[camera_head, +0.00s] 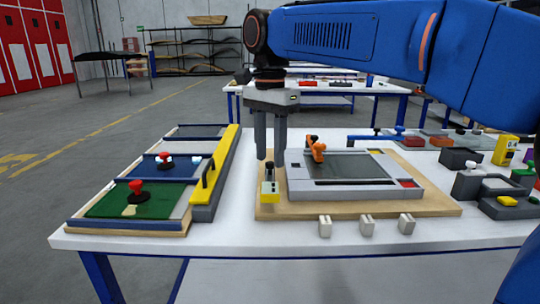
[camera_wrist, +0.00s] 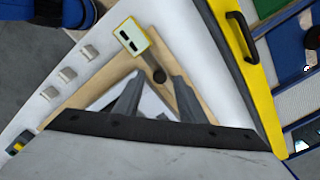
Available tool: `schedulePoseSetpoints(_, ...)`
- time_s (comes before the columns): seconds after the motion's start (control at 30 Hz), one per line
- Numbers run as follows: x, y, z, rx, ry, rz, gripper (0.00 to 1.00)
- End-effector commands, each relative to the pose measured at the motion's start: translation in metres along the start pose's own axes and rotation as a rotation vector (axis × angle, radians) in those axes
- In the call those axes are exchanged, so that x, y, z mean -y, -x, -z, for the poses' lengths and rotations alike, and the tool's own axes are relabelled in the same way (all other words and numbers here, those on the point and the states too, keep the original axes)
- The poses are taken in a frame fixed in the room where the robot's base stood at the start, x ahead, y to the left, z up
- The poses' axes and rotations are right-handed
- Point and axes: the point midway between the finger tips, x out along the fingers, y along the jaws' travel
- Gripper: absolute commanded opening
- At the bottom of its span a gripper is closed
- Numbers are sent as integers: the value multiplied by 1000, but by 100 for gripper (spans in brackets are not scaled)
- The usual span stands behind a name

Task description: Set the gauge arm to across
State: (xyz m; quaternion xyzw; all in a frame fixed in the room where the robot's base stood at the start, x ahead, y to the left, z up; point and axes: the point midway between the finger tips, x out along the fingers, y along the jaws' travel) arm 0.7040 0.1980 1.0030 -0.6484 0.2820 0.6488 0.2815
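A grey framed panel (camera_head: 350,188) lies on a wooden board (camera_head: 435,207). An orange lever (camera_head: 316,150) stands at its back left; I cannot tell for sure whether this lever is the gauge arm. My gripper (camera_head: 270,158) points down above this knob, left of the orange lever. In the wrist view its fingers (camera_wrist: 153,88) are apart, with the dark knob (camera_wrist: 159,76) seen beyond and between the tips.
A yellow rail (camera_head: 222,160) with a black handle stands left, beside trays holding red knobs (camera_head: 136,187). Several pale blocks (camera_head: 366,224) line the front edge. A blue bar (camera_head: 372,137) lies behind the panel; dark fixtures (camera_head: 460,160) crowd the right.

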Motion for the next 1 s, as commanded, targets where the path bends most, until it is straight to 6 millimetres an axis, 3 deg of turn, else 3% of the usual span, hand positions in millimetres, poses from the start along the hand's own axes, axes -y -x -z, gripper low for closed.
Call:
schedulePoseSetpoints(0.2,0,-11,0,0,0,0,37)
schedulePoseSetpoints(0.47,0,-12,0,0,0,1,37)
schedulePoseSetpoints(0.6,0,-12,0,0,0,1,4)
schedulePoseSetpoints(0.63,0,-12,0,0,0,1,0)
schedulePoseSetpoints(1.0,-2,-12,2,0,35,1,0)
